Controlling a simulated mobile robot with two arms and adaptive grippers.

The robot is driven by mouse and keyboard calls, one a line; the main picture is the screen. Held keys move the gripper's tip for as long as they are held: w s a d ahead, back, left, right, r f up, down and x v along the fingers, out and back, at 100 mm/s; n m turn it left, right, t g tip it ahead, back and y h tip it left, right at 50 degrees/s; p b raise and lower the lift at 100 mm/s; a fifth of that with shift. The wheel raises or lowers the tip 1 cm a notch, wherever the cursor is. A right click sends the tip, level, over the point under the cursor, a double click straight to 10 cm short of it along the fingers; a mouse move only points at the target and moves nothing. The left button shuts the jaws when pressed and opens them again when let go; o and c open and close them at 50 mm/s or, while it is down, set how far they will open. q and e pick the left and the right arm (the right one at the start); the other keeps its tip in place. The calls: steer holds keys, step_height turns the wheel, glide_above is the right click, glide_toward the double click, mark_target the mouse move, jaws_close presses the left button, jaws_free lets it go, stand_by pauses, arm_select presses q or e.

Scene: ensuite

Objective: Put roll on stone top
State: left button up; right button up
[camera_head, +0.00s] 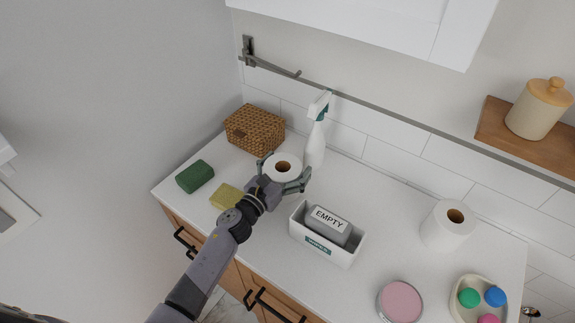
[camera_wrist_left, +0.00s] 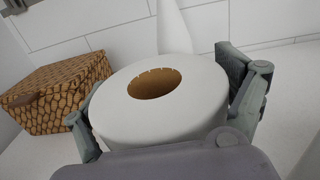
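A white paper roll (camera_head: 283,167) with a brown core stands upright between the fingers of my left gripper (camera_head: 285,175), at the back left of the pale stone top (camera_head: 385,240). The left wrist view shows this roll (camera_wrist_left: 160,100) close up, with one finger on each side of it. The fingers lie very near its sides; I cannot tell whether both press on it, or whether its hidden base touches the top. A second white roll (camera_head: 446,228) stands upright on the stone top at the right. My right gripper is not in view.
A wicker basket (camera_head: 255,130), a spray bottle (camera_head: 316,140), a green block (camera_head: 195,177) and a yellow sponge (camera_head: 227,196) surround the gripper. A pink dish (camera_head: 400,301) and tray (camera_head: 462,305) lie right. Clear top lies between box and second roll.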

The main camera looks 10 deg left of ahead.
arm_select(q)
steer(key=shift+o, duration=0.5)
steer(key=shift+r+p, duration=0.25)
steer(key=shift+p, duration=0.05)
steer(key=b+v, duration=0.1)
steer(key=v, duration=0.6)
steer(key=b+v, duration=0.1)
steer(key=v, duration=0.3)
steer(key=shift+f+b, duration=0.25)
steer(key=shift+b, duration=0.1)
steer(key=shift+s+a+r, duration=0.15)
steer(key=shift+s+a, duration=0.05)
steer(key=shift+s, duration=0.3)
